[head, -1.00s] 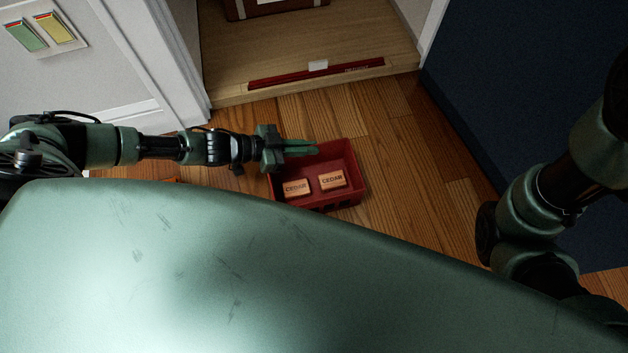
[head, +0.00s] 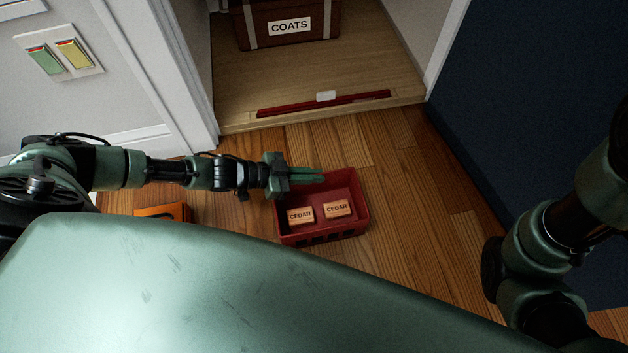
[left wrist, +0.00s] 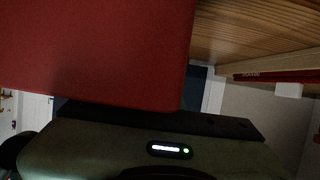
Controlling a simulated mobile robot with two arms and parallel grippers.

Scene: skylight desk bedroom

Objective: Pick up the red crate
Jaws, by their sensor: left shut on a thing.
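The red crate (head: 351,199) is an open-topped box over the wooden floor. Two wooden blocks marked CEDAR (head: 301,215) (head: 338,208) lie in it. My left gripper (head: 308,176) reaches in from the left and is shut on the crate at its far left part. The left wrist view shows a big plain red wall of the crate (left wrist: 95,50) close up; the fingertips are not clear there. I cannot tell whether the crate's bottom touches the floor. My right arm is at the right edge, its gripper out of view.
A raised closet floor (head: 300,75) lies behind the crate, with a red strip (head: 350,99) along its front and a brown COATS trunk (head: 289,25). An orange item (head: 163,212) is partly hidden at the left. Bare floor (head: 420,215) lies right of the crate.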

